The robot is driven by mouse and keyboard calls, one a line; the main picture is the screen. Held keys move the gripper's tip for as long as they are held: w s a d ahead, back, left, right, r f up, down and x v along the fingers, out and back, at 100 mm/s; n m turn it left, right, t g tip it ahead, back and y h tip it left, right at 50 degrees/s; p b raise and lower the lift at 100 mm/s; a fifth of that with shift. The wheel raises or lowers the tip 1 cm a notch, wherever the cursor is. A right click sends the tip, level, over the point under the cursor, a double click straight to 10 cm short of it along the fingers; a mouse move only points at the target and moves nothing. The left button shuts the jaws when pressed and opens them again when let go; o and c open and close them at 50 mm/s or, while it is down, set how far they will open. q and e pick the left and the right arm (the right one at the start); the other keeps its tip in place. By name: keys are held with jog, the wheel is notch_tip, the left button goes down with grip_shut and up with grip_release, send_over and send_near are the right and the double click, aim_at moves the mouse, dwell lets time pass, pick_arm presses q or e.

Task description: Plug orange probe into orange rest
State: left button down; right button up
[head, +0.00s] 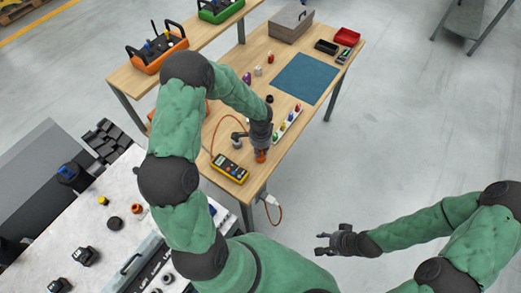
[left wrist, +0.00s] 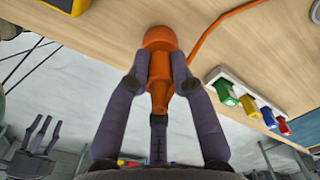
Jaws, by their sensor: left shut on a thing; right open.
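My left gripper (head: 261,152) is over the near end of the wooden table, its fingers closed on an orange probe (left wrist: 158,92). In the left wrist view the fingers (left wrist: 159,80) hold the probe's tapered orange body from both sides. A wider orange cylinder (left wrist: 160,38) lies in line with it against the wood; I cannot tell whether this is the orange rest or part of the probe. An orange cable (left wrist: 222,22) passes close by. My right gripper (head: 325,243) is open and empty, over the floor off the table's near right side.
A yellow multimeter (head: 229,168) lies just left of my left gripper. A white strip (head: 280,132) with several coloured plugs is close on the right. A blue mat (head: 305,78), grey toolbox (head: 291,21) and red tray (head: 347,37) are farther back. An orange cable hangs below the table's near edge.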

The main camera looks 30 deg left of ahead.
pick_arm(q)
jog(key=shift+f, duration=0.25)
jog(key=c, duration=1)
grip_release()
jog(key=shift+r, duration=0.1)
notch_tip(320, 180, up, 12)
jog(key=shift+f, duration=0.1)
jog(key=s+d+f+n+h+b, duration=0.1)
jog(key=s+d+f+n+h, duration=0.15)
jog(key=d+f, duration=0.45)
jog(key=s+d+f+n+h+b, duration=0.1)
jog(key=s+d+f+b, duration=0.15)
jog(key=d+f, duration=0.4)
jog(key=s+d+f+n+b, duration=0.1)
jog(key=s+d+f+n, duration=0.1)
jog(key=s+f, duration=0.4)
jog(key=s+d+f+n, duration=0.2)
jog(key=s+f+n, duration=0.1)
jog(key=s+f, duration=0.3)
jog(key=shift+d+n+b, duration=0.25)
jog(key=shift+n+b, duration=0.1)
